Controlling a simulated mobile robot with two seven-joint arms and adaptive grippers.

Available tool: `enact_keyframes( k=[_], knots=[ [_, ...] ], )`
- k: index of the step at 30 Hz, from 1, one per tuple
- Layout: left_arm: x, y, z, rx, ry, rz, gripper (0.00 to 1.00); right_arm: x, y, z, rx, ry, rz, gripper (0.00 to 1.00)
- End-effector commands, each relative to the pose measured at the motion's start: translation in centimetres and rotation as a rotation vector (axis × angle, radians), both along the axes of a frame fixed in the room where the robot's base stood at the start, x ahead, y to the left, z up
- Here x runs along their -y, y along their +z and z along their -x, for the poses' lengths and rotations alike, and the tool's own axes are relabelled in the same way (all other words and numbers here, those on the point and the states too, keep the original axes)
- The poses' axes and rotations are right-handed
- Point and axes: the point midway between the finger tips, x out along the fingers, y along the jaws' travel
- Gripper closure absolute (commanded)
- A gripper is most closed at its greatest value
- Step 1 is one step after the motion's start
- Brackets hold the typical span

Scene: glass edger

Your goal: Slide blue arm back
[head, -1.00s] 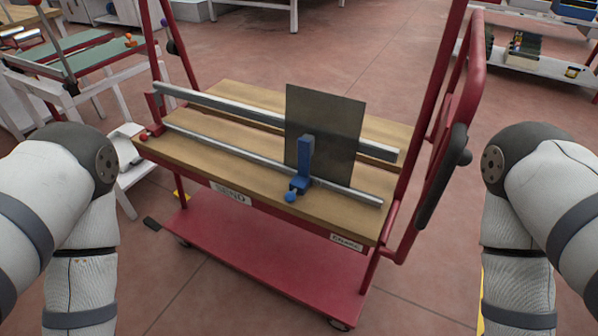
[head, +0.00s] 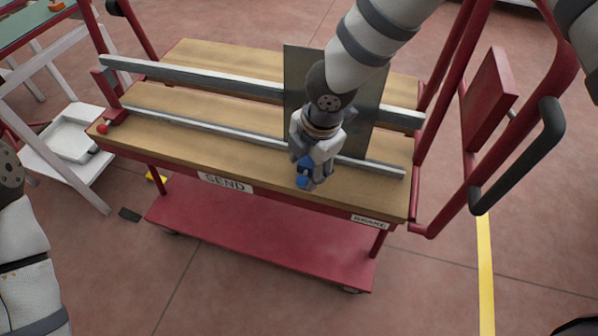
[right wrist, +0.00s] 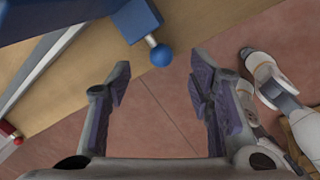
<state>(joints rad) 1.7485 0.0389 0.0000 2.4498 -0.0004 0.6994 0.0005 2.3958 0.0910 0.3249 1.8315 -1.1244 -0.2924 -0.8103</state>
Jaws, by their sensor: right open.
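The blue arm (head: 303,163) sits on the front metal rail, mostly hidden behind my right gripper in the head view. Its round blue knob (head: 302,182) shows just below the fingers. In the right wrist view the blue arm (right wrist: 138,18) comes in from the top, and its knob (right wrist: 161,56) lies between and slightly beyond the open fingertips. My right gripper (right wrist: 158,72) is open and holds nothing. In the head view my right gripper (head: 312,178) is over the knob; contact cannot be told. My left gripper is not in view.
A dark upright panel (head: 299,85) stands behind the blue arm. The front rail (head: 220,132) and a rear rail (head: 200,80) cross the wooden top (head: 180,143). A red knob (head: 102,128) is at the left end. Red posts and a black handle (head: 520,160) stand right.

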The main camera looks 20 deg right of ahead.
Motion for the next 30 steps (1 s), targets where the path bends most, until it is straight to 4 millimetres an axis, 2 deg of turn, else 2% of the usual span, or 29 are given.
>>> enact_keyframes(
  k=[1,6,10,17,23,24,30],
  knots=[
    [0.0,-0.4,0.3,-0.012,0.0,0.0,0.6,-0.1,-1.6,0.0,-0.008,0.002,0.002,0.52],
    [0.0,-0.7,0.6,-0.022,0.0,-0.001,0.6,-0.3,-4.2,-0.7,-0.003,-0.002,0.0,0.52],
    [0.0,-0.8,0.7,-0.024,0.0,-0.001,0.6,-0.4,-4.8,-0.9,0.0,-0.001,0.0,0.52],
    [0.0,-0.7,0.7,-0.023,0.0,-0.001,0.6,-0.4,-4.8,-0.9,0.002,-0.002,-0.001,0.52],
    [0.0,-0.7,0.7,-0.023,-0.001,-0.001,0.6,-0.4,-4.8,-0.9,0.002,-0.002,-0.001,0.97],
    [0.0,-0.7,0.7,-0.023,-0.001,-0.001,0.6,-0.4,-4.8,-0.9,0.002,-0.002,-0.001,1.0],
    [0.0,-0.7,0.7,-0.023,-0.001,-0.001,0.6,-0.4,-4.7,-1.0,0.004,-0.003,-0.003,1.0]
  ],
)
